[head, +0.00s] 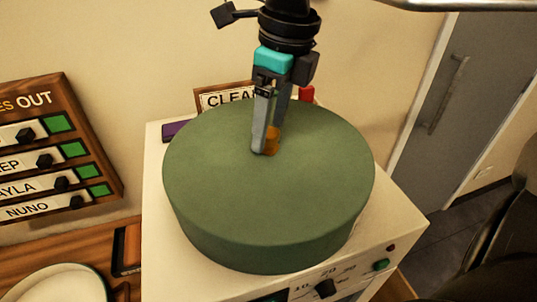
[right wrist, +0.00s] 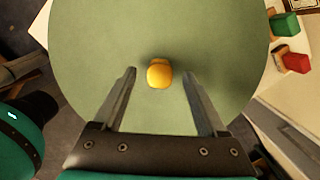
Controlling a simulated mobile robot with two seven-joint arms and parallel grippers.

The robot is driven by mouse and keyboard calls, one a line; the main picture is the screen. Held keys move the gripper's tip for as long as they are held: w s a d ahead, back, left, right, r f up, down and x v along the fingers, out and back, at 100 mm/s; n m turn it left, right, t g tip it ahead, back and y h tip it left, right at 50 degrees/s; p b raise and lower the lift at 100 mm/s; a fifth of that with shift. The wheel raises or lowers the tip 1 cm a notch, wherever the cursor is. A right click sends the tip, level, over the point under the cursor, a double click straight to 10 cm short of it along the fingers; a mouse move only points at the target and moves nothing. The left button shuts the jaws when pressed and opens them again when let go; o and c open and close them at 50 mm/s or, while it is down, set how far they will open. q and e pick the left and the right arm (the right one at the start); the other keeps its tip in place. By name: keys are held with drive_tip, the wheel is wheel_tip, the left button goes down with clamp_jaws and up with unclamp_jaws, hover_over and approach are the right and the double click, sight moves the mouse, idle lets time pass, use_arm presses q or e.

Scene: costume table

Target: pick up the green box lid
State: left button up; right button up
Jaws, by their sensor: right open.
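The green box lid (head: 215,175) is a large round green lid on top of a white cabinet in the head view. It has a small orange-yellow knob (head: 272,141) near its middle. My right gripper (head: 268,144) points down over the lid, with its fingers at the knob. In the right wrist view the lid (right wrist: 100,40) fills much of the picture. The knob (right wrist: 159,74) shows between the spread fingertips of my right gripper (right wrist: 158,75), with a gap on each side. My left gripper is not in view.
The white cabinet (head: 155,215) has dials on its front. A wooden name board (head: 65,150) hangs at the left. A partly hidden sign (head: 222,97) and a purple item (head: 175,130) are behind the lid. A grey door (head: 445,110) is at the right.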

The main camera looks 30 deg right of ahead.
clamp_jaws()
idle(0.6)
idle(0.8)
